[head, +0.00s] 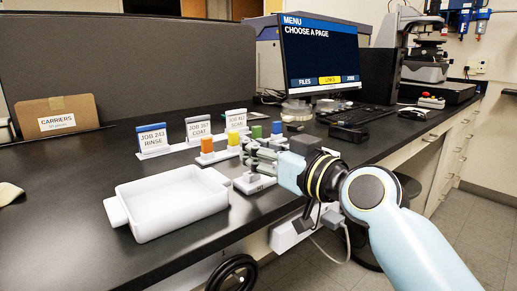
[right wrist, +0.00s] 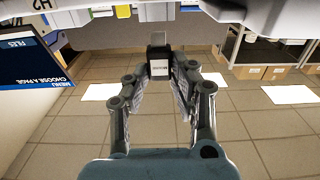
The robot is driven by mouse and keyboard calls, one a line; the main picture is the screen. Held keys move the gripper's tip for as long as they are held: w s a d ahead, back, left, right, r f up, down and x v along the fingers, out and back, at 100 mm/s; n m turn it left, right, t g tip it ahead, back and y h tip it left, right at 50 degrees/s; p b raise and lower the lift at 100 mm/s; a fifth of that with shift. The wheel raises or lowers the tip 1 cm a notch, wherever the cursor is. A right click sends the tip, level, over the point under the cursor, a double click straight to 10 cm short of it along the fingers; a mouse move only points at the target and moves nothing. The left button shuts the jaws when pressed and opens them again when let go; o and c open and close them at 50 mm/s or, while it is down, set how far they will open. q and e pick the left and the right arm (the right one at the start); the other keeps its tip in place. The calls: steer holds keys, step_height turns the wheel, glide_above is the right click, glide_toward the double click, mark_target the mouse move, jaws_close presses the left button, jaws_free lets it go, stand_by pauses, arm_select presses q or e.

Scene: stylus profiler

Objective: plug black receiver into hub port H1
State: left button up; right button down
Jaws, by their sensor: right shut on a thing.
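My right gripper (head: 256,156) is over the front part of the black bench, beside the small white stands. In the right wrist view my right gripper (right wrist: 160,75) is shut on the black receiver (right wrist: 158,48), a small dark block with a white label, held between its fingertips. In the head view the fingers hide the receiver. A white housing with a cable, perhaps the hub (head: 290,236), sits at the bench's front edge below my right forearm. A partly cut-off, upside-down label (right wrist: 42,5) shows at the wrist view's top left. I cannot make out port H1. My left gripper is out of view.
An empty white tray (head: 150,232) stands left of the gripper. Job signs (head: 152,140) and coloured blocks (head: 207,146) on white stands are close behind the fingers. A monitor (head: 320,55), keyboard (head: 358,115) and black box (head: 348,132) are farther back.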

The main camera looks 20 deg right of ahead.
steer(key=shift+f, duration=0.15)
stand_by(0.3)
steer(key=shift+f, duration=0.15)
steer(key=shift+f+b, duration=1)
steer(key=shift+b, duration=0.1)
steer(key=c, duration=1)
jaws_free()
steer(key=shift+c, duration=0.2)
steer(key=shift+s, duration=0.1)
steer(key=shift+c, duration=0.4)
